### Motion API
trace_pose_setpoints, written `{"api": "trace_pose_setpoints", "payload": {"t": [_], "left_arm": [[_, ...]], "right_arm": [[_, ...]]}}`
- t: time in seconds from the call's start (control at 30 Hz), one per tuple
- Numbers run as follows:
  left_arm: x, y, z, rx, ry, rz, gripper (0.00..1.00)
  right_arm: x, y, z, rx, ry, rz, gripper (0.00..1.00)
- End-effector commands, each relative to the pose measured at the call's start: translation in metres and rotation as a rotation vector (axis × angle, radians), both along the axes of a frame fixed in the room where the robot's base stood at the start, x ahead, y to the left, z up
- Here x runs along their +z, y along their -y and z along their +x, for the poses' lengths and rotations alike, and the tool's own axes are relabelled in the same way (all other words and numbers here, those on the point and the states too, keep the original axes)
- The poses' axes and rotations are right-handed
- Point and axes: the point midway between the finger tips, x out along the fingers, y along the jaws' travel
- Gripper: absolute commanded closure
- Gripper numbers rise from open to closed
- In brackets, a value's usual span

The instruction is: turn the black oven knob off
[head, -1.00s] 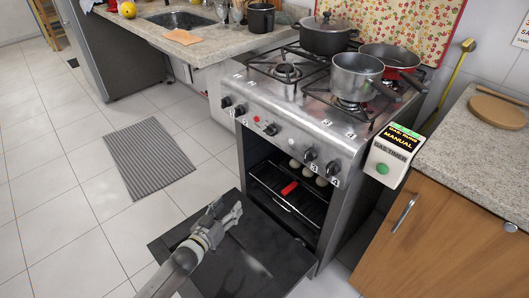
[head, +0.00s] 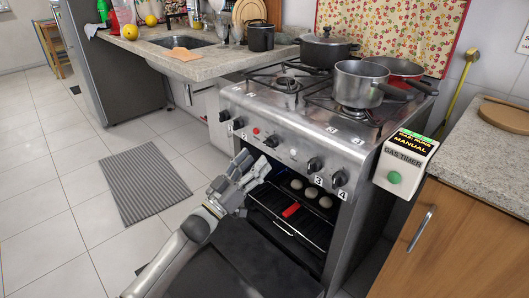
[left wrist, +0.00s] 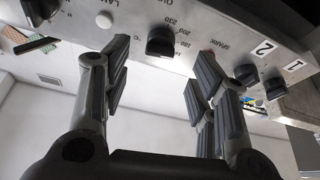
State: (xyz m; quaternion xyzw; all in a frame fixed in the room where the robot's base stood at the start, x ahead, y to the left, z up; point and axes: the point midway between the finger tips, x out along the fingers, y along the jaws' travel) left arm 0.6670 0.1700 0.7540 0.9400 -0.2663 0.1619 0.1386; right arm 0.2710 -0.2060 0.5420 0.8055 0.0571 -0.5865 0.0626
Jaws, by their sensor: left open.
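The black oven knob (head: 272,140) is on the stove's slanted front panel, between the burner knobs. In the left wrist view the oven knob (left wrist: 160,40) has temperature numbers printed around it. My left gripper (head: 258,166) is just in front of and below the panel, left of the knob in the head view. In the left wrist view my left gripper (left wrist: 161,70) is open, its two fingers spread to either side of the knob with nothing between the pads. It looks apart from the knob. My right gripper is not in view.
The oven door (head: 235,262) hangs open below my arm. A rack (head: 300,220) with a red item and several round pale items is inside. Burner knobs (head: 314,164) flank the oven knob. Pots (head: 358,84) stand on the stove; a gas timer (head: 403,165) is at right.

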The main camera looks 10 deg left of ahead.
Motion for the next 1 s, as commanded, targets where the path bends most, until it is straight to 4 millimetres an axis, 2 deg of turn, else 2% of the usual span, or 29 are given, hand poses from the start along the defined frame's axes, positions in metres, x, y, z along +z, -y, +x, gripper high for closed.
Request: {"api": "trace_pose_setpoints", "payload": {"t": [0.1,0.3,0.7,1.0], "left_arm": [[0.008,0.01,0.019,0.001,0.001,-0.001,0.46],[0.017,0.021,0.038,0.001,0.0,0.0,0.46],[0.019,0.024,0.044,0.002,-0.002,0.001,0.48],[0.019,0.024,0.044,0.002,-0.001,0.001,0.86]], "right_arm": [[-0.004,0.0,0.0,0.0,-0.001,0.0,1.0],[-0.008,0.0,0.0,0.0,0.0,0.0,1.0],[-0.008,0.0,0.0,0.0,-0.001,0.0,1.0],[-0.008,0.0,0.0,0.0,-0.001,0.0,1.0]]}}
